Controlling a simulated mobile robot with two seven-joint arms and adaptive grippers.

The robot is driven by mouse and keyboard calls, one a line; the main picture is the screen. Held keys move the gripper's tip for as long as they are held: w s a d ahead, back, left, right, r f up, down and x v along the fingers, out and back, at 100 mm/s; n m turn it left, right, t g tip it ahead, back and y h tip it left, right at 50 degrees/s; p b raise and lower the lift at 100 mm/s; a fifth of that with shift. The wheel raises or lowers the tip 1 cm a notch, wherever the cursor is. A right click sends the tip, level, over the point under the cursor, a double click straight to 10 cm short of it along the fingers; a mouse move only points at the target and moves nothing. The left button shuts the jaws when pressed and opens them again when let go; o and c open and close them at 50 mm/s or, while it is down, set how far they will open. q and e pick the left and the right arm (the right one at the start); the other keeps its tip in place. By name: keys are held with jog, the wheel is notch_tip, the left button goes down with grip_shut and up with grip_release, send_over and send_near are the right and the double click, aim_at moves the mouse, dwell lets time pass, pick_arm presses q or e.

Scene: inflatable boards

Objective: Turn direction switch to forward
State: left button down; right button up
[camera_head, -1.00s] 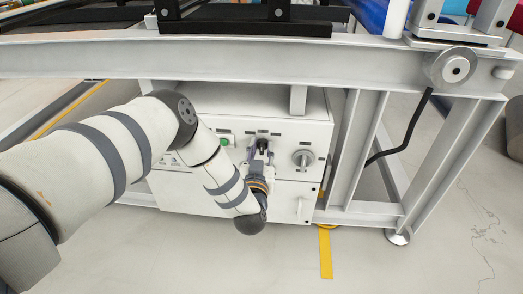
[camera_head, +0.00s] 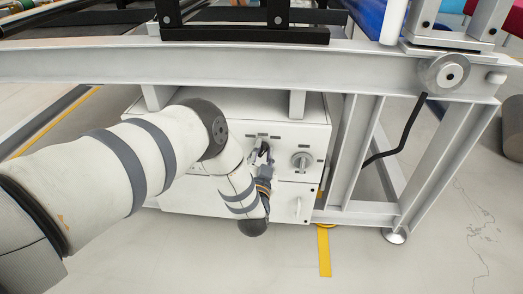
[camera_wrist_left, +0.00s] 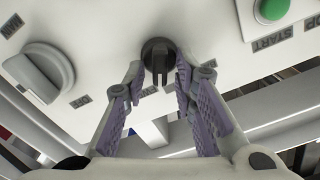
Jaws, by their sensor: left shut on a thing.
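The direction switch is a black knob (camera_wrist_left: 158,54) on the white control box, seen between my fingers in the left wrist view, with its ridge facing my gripper. In the head view only a small dark part of the switch (camera_head: 265,148) shows. My left gripper (camera_wrist_left: 160,82) has its purple-padded fingers on either side of the knob's ridge, shut on it. In the head view the left gripper (camera_head: 262,158) is at the box front, partly hidden by its own wrist. My right gripper is in neither view.
A grey rotary knob (camera_head: 302,161) sits right of the switch on the box (camera_head: 310,135); it also shows in the left wrist view (camera_wrist_left: 40,70). A green START button (camera_wrist_left: 272,9) is on the other side. A white frame beam (camera_head: 300,66) crosses above the box.

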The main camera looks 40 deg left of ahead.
pick_arm(q)
jog(key=shift+d+f+m, duration=0.1)
jog(key=shift+m, duration=1.6)
jog(key=c, duration=1.7)
grip_release()
jog(key=shift+o, duration=0.2)
jog(key=v, duration=1.2)
jog(key=shift+f, duration=0.1)
